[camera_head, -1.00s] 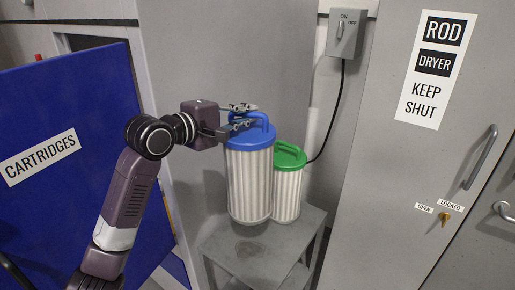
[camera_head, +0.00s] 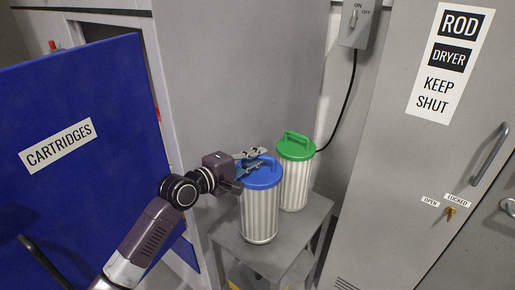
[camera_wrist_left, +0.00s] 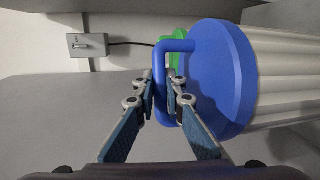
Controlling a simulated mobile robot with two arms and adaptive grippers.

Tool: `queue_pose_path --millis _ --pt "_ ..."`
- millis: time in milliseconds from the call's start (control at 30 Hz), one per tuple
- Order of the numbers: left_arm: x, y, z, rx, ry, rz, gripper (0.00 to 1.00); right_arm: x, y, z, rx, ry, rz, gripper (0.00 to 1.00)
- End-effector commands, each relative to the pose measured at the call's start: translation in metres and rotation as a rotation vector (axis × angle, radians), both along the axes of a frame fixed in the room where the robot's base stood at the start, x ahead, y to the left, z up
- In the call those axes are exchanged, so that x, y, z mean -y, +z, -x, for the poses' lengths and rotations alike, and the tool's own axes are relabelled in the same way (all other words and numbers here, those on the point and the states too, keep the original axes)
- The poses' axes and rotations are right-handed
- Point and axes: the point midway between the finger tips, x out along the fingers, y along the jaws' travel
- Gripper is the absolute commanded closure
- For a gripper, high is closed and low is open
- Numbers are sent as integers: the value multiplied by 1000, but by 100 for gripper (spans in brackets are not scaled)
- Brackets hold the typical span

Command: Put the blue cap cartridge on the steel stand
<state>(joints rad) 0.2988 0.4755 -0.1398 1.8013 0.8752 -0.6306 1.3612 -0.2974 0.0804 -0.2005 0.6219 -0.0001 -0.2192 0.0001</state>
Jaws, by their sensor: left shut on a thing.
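The blue cap cartridge (camera_head: 259,212) has a white pleated body and a blue cap with a loop handle. It is upright at the front of the steel stand (camera_head: 285,248); I cannot tell whether its base touches the top. My left gripper (camera_head: 256,160) is shut on its handle. In the left wrist view the fingers (camera_wrist_left: 163,92) close on both sides of the blue handle (camera_wrist_left: 172,47), and the blue cap (camera_wrist_left: 222,80) is beside them. A green cap cartridge (camera_head: 294,180) stands upright behind it on the stand. My right gripper is not in view.
An open blue door (camera_head: 95,200) labelled CARTRIDGES is at the left. The grey rod dryer door (camera_head: 420,150) is at the right. A switch box (camera_head: 357,24) with a black cable hangs on the back wall. Bare stand top shows around the cartridges.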

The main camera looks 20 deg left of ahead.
Motion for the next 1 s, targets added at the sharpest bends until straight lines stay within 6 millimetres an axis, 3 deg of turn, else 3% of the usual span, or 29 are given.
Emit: queue_pose_path --millis 233,667,700,800,1000 --pt "0 -26 -1 7 2 3 100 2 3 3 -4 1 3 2" --pt "0 -32 -1 9 2 3 100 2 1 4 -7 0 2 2" --pt "0 -38 0 -3 1 -1 86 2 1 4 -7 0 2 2" --pt "0 -38 0 -4 0 -1 75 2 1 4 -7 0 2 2" --pt "0 -38 1 -4 0 -1 72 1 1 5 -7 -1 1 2"
